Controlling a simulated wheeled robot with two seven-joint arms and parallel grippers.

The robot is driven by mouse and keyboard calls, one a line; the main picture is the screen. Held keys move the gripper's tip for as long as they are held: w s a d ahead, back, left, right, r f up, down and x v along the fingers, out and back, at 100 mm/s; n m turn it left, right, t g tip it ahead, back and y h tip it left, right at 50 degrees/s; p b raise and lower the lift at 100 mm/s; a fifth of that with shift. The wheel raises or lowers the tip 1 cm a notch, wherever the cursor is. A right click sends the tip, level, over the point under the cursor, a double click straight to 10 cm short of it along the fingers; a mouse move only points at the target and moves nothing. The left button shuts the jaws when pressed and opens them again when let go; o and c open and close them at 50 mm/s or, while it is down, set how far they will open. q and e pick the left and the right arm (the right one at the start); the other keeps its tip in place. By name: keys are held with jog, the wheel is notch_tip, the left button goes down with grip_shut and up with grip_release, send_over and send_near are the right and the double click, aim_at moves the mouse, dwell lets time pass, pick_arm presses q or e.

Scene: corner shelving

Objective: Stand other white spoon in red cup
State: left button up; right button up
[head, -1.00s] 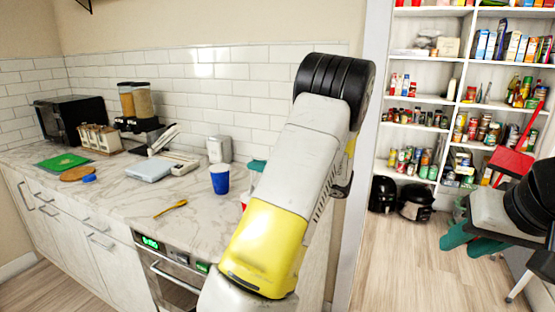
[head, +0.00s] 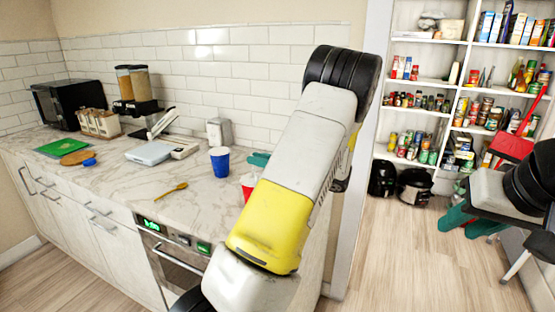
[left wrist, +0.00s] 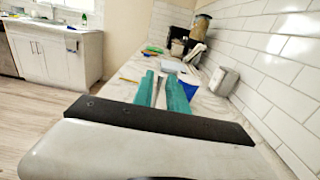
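The red cup (head: 247,187) stands on the counter, its right side hidden behind my left arm. The blue cup (head: 220,160) stands behind it to the left; it also shows in the left wrist view (left wrist: 189,90). No white spoon can be made out clearly. My left gripper's teal fingers show past the arm (head: 259,159), above or behind the red cup. In the left wrist view the fingers (left wrist: 161,92) are apart, with a pale strip between them that may be counter. My right gripper (head: 460,221) hangs at the right, its fingertips overlapping in view.
A yellow spoon (head: 171,192) lies on the counter (head: 130,205) left of the cups. A scale (head: 150,153), dispenser (head: 144,90) and green board (head: 62,146) stand further left. A metal holder (head: 219,132) is near the tiled wall. Shelves (head: 425,75) stand at the right.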

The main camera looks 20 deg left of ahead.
pick_arm(q)
jog(key=shift+o, duration=0.7)
jog(key=d, duration=0.7)
jog(key=shift+s+d, duration=0.3)
jog(key=shift+d, duration=0.1)
